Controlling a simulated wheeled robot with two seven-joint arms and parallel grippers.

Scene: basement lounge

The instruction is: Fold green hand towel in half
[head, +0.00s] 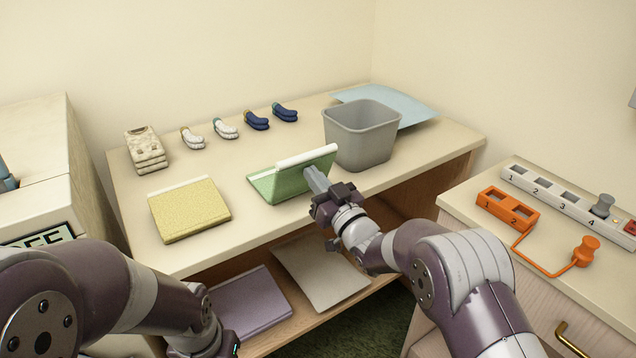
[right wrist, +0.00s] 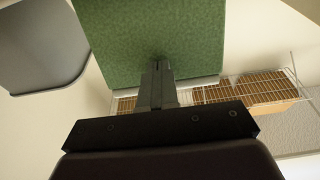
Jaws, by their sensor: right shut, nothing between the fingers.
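The green hand towel (head: 266,187) lies near the middle of the tabletop. One part of it is flat, and a flap with a white strip (head: 308,156) along its top edge stands raised and tilted. My right gripper (head: 314,176) is shut and empty, with its fingertips at the front face of the raised flap. In the right wrist view the green towel (right wrist: 155,35) fills the upper middle, and the shut fingers (right wrist: 157,75) point at it; contact is hard to tell. My left arm shows at lower left, but its fingers are out of frame.
A grey bin (head: 360,135) stands close right of the towel, on or beside a light blue sheet (head: 400,105). A yellow folded towel (head: 188,208) lies left. Folded socks (head: 226,129) and a patterned stack (head: 146,150) line the back. A lower shelf holds a purple item (head: 250,300).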

